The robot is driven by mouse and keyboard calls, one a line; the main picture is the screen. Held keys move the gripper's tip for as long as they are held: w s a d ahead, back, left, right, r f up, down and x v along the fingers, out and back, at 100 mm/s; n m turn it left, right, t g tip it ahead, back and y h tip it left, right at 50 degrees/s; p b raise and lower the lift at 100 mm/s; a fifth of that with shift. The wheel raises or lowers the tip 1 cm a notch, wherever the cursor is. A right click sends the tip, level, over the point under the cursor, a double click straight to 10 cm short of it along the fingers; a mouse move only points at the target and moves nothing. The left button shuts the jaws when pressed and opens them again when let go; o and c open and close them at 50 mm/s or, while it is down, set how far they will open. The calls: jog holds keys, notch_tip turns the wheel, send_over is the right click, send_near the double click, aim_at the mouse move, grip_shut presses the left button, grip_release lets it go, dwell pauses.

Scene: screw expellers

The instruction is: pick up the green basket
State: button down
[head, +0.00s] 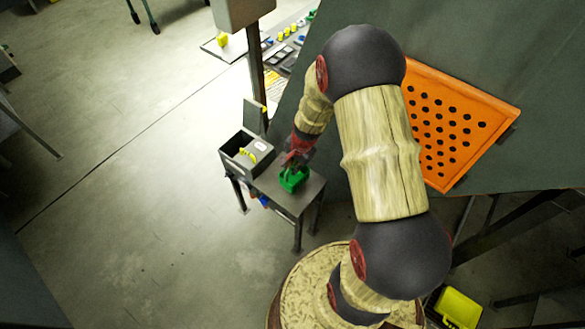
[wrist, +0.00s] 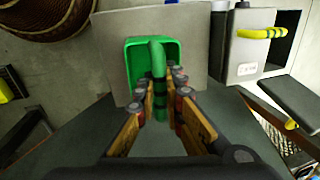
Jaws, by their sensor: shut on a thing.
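The green basket (head: 292,180) is small, with an arched handle, and stands on a small grey table (head: 308,192) in the head view. In the wrist view the green basket (wrist: 134,47) is ahead of my gripper, with its handle reaching toward me. My gripper (wrist: 160,90) has its fingers on either side of the green handle and is shut on it. In the head view my gripper (head: 294,160) is just above the basket, and the arm hides part of it. I cannot tell whether the basket's bottom touches the table.
A grey box (head: 254,155) with a yellow handle and a raised lid stands beside the basket on the table. An orange perforated panel (head: 455,120) lies on a dark surface to the right. Open floor (head: 120,220) lies to the left.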

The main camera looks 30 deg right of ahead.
jog(key=s+a+r+p, duration=0.3)
jog(key=s+r, duration=0.5)
jog(key=s, duration=0.4)
jog(key=shift+s+a+r+p, duration=0.25)
jog(key=shift+s+r+p, duration=0.1)
jog(key=shift+s, duration=0.05)
jog(key=shift+w, duration=0.1)
